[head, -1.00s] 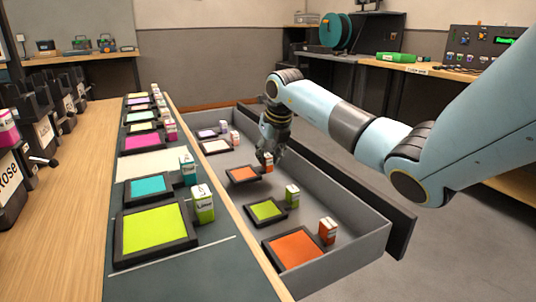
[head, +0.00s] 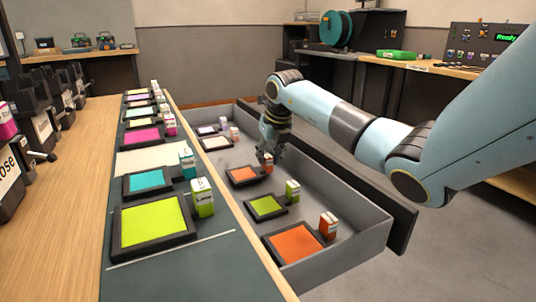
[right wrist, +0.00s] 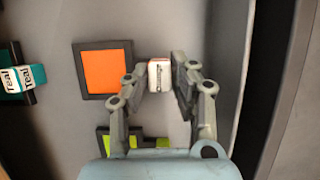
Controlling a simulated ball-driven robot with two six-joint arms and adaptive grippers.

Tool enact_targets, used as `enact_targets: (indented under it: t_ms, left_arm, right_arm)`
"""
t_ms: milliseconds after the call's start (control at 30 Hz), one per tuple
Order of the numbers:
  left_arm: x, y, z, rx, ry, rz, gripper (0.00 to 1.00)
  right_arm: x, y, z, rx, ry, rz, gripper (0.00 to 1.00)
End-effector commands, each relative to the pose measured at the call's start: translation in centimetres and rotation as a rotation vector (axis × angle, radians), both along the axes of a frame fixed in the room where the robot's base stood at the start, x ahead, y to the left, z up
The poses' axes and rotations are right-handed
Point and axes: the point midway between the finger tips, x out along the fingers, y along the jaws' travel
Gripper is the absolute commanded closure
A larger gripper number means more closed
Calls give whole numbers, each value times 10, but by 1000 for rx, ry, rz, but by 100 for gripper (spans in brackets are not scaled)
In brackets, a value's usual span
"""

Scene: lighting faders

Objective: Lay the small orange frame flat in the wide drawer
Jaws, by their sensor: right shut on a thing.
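The small orange frame (head: 243,175) is a dark-rimmed square with an orange face and a small white-and-orange labelled block (head: 268,161) at its side. My right gripper (head: 267,155) is shut on that block, inside the open wide drawer (head: 345,240). The frame looks level, over the grey drawer floor; I cannot tell if it touches it. In the right wrist view the orange face (right wrist: 103,71) lies left of the block (right wrist: 159,75), which sits between the fingertips. My left gripper is not in view.
In the drawer, a green frame (head: 266,207) and a large orange frame (head: 296,244) lie nearer. A white frame (head: 215,143) and a lilac one lie beyond. Several coloured frames line the counter, with a large lime one (head: 152,222) nearest. Bare drawer floor surrounds the small frame.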

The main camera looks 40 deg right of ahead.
Motion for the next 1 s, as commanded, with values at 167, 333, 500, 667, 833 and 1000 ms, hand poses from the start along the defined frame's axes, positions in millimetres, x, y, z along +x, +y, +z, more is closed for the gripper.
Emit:
enact_targets:
  t_ms: [167, 333, 500, 667, 833, 1000]
  left_arm:
    - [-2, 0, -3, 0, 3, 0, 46]
    - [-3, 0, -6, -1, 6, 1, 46]
    - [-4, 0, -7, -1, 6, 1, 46]
    - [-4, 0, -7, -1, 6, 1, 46]
    - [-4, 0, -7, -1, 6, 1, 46]
    - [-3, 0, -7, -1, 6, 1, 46]
  right_arm:
    - [0, 0, -6, 0, 0, 0, 100]
    - [0, 0, -10, 0, 1, 0, 100]
    - [0, 0, -11, 0, 0, 0, 68]
    - [0, 0, -11, 0, 0, 0, 50]
    - [0, 0, -11, 0, 0, 0, 50]
    - [-2, 0, -4, -1, -2, 0, 50]
